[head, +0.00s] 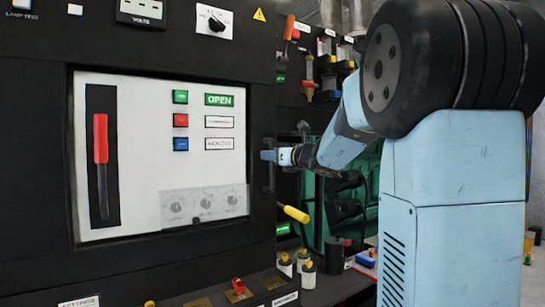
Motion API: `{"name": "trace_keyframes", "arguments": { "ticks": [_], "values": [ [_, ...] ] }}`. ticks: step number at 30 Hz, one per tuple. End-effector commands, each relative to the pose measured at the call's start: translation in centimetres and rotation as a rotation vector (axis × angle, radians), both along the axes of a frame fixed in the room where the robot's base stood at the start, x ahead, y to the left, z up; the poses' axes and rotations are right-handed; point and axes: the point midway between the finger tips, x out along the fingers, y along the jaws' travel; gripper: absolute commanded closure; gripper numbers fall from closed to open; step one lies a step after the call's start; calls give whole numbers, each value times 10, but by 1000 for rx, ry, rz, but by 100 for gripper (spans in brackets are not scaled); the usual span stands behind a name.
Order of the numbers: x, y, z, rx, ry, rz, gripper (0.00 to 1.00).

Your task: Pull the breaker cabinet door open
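The breaker cabinet door (262,110) appears as a black panel framing a large rectangular window or opening; I cannot tell whether glass fills it. Behind it is a white breaker panel (140,130) with a red lever, three coloured buttons and a green OPEN label. The door looks flush with the black cabinet front. My gripper (269,157) is at the door's right edge, beside a dark upright bar (270,180) that looks like the handle. It is small and seen side-on, so its finger gap and any contact with the bar are unclear.
A yellow-tipped lever (294,213) sticks out below my gripper. A ledge below holds small knobs and a red switch (238,286). Dark machinery with hanging red-handled parts (309,75) is behind my arm. My arm fills the right side.

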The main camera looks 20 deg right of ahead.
Motion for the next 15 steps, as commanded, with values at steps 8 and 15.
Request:
{"name": "trace_keyframes", "arguments": {
  "ticks": [8, 15],
  "values": [
    [0, 0, 0, 0, 0, -1, 100],
    [0, -1, 0, 0, 0, -1, 100]
  ]
}}
